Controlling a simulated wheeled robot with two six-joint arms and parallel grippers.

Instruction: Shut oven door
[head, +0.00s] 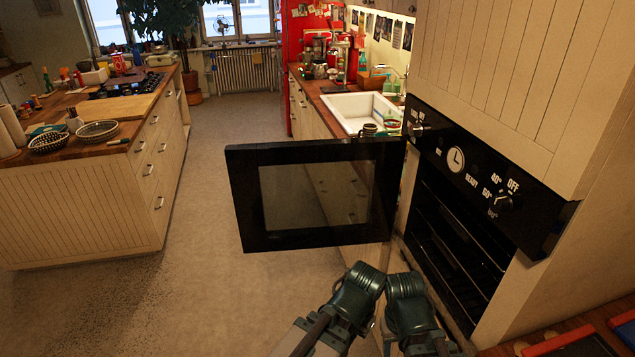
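The black oven door (318,195), framed around a see-through window, stands wide open. It is upright, joined at the far side of the oven (455,250), and reaches left across the walkway. The oven's dark inside with racks is exposed below the black control panel (475,172). My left gripper (365,280) and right gripper (405,285) are side by side at the bottom centre, nearer than the door and in front of the oven's left edge. Both look clear of the door. Their fingers cannot be made out, and nothing is seen held.
Wooden cabinets surround the oven on the right. A counter with a white sink (362,110) lies behind the door. A kitchen island (95,210) with bowls and a hob stands at the left. The floor (200,275) between is clear. A worktop edge (560,335) shows at the bottom right.

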